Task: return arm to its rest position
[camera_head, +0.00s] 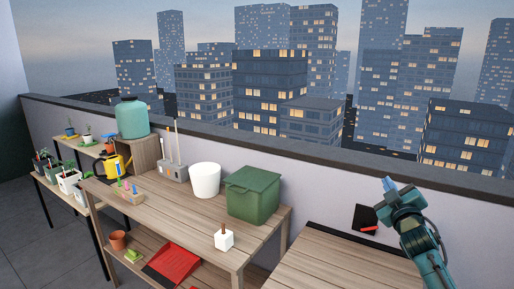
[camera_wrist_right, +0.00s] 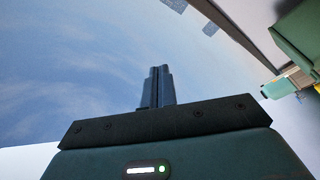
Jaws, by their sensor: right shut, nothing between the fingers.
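My right arm comes in at the right of the head view, bent upward, with its gripper (camera_head: 388,183) raised above the right-hand wooden table, in front of the parapet. In the right wrist view the two dark fingers of this gripper (camera_wrist_right: 157,70) are together, with nothing between them, against the sky. The gripper is apart from the table and the objects. My left gripper is not in view.
A wooden bench (camera_head: 160,215) holds a green lidded box (camera_head: 252,195), a white pot (camera_head: 205,180) and a small white cube-shaped pot (camera_head: 223,239). The right-hand table (camera_head: 335,262) looks mostly clear. A dark square (camera_head: 364,217) with a red strip is by the parapet (camera_head: 330,155).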

